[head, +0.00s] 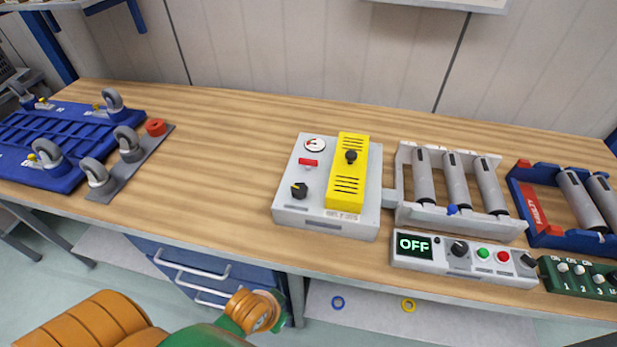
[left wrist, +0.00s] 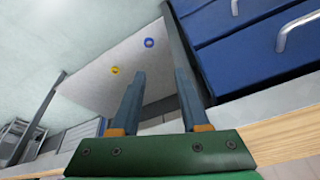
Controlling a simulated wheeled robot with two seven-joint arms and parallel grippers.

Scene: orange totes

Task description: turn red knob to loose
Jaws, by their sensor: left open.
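A red knob (head: 156,127) sits on a grey plate (head: 128,172) at the left of the workbench, beside several casters. No marking on it is readable. A separate small red switch (head: 308,162) is on a grey and yellow box at mid-bench. My left gripper (left wrist: 160,74) is open and empty in the left wrist view, its two dark fingers apart with floor and drawers beyond. In the head view only my left arm shows at the bottom, in front of the bench edge and well away from the knob. My right gripper is not in view.
A blue caster frame (head: 62,179) stands left of the plate. The grey and yellow box (head: 328,215), a roller unit (head: 470,224) and an OFF-display panel (head: 450,270) fill the right half. Bare wood (head: 225,150) lies between plate and box. Blue drawers (head: 200,268) hang below.

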